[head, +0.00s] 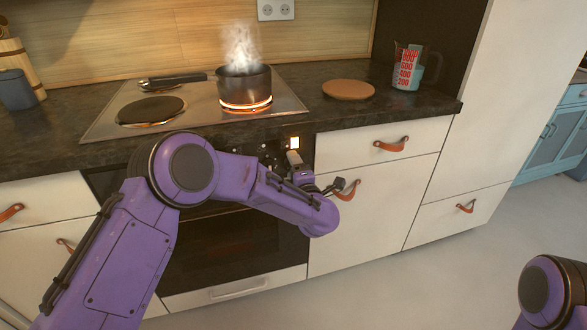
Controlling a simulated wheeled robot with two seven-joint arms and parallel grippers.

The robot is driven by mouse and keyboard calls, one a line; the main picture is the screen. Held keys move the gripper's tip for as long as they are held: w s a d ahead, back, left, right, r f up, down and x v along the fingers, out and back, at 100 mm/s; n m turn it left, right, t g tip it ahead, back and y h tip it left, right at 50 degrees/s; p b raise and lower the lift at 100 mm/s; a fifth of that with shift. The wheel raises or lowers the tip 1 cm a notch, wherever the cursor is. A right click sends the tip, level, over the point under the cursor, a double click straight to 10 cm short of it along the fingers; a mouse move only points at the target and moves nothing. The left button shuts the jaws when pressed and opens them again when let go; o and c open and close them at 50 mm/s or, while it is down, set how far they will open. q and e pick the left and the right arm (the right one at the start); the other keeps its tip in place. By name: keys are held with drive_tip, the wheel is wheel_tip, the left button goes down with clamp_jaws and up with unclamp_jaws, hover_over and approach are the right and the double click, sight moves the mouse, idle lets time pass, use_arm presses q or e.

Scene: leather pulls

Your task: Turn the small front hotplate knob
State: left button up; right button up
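The stove's control strip runs along the front edge above the oven, with a small dark knob (262,147) in view and a bright lit square (294,142) to its right. My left forearm and wrist hide much of the strip, so I cannot tell which knob belongs to the small front hotplate. My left gripper (294,158) is close to the strip, just below the lit square. Its fingers are small and partly hidden; whether they touch a knob or are open or shut is unclear. My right gripper is out of view.
A steaming pot (244,86) stands on a glowing hotplate on the steel hob (203,115). A round wooden board (348,90) and measuring jug (407,70) are right.

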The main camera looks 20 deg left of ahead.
use_arm(q)
drive_tip(key=v, duration=1)
drive_tip(key=shift+s+d, duration=0.2)
